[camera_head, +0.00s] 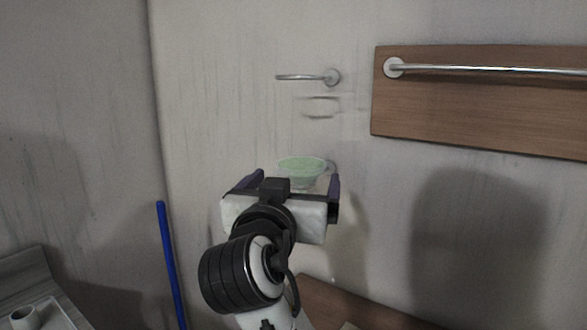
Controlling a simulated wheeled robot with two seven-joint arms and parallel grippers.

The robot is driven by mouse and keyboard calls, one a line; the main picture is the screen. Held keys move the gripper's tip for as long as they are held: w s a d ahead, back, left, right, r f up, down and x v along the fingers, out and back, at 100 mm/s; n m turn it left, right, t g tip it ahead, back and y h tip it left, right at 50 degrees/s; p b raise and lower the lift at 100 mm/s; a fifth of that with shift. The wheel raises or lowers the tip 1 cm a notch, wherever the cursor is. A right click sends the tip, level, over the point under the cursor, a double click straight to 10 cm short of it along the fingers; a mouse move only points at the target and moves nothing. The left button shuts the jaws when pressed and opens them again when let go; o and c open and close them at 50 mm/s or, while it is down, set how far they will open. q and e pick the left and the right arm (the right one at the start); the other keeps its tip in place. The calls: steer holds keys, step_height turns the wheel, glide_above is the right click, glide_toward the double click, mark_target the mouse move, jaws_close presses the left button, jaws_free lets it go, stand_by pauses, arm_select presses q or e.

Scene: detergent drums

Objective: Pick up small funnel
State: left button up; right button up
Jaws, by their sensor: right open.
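A small pale green, see-through funnel (302,170) is at the wall in the middle of the camera_head view, with its wide mouth upward. It seems to sit in a ring holder whose round wall mount (330,167) shows just right of it. My right gripper (296,180) is in front of the funnel, open, with one dark finger on each side of it. From this view I cannot tell whether the fingers touch the funnel. The gripper body hides the funnel's lower part. My left gripper is not in view.
An empty metal ring (303,77) sticks out from the wall above the funnel. A wooden board (480,110) with a metal rail (490,69) is at the upper right. A blue pole (171,262) stands at the left. Wall between them is bare.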

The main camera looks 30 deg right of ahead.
mark_target(297, 175)
steer(key=shift+x, duration=0.8)
steer(key=p+x, duration=0.1)
steer(key=x, duration=0.3)
steer(key=shift+w+d+p, duration=0.1)
steer(key=shift+w+p, duration=0.05)
steer(key=shift+p, duration=0.25)
steer(key=shift+w+d+f, duration=0.1)
steer(key=shift+w+d, duration=0.1)
steer(key=shift+w, duration=0.1)
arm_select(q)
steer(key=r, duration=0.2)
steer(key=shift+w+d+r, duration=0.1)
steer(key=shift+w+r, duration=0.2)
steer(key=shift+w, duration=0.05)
arm_select(e)
steer(key=shift+w, duration=0.1)
steer(key=c, duration=1)
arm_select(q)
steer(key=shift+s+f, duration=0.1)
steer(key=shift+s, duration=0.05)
arm_select(e)
steer(key=shift+c, duration=0.2)
